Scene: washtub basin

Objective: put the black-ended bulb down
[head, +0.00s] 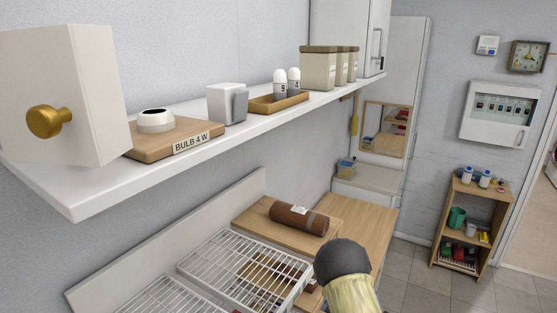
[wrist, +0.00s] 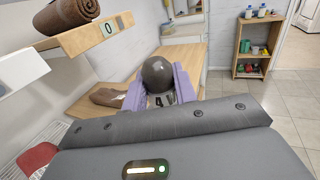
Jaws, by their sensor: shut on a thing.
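In the wrist view the black-ended bulb (wrist: 157,74) shows its dark round end and a pale band marked 4. My gripper (wrist: 158,88) is shut on it, with a purple finger on each side. Its lower part is hidden by the gripper. A wooden surface (wrist: 184,58) lies beyond it; I cannot tell the height above it. In the head view a wooden block labelled BULB 4 W (head: 190,137), with a white ring on top, stands on the white shelf (head: 100,187). My gripper is not clearly seen there.
A tray (head: 262,104) with two white-topped bulbs (head: 287,83), a white box with a brass knob (head: 75,90) and canisters (head: 318,70) stand on the shelf. Below are wire racks (head: 225,262) and a brown roll (head: 299,218) on a board. A dark dome with pale yellow below is unclear.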

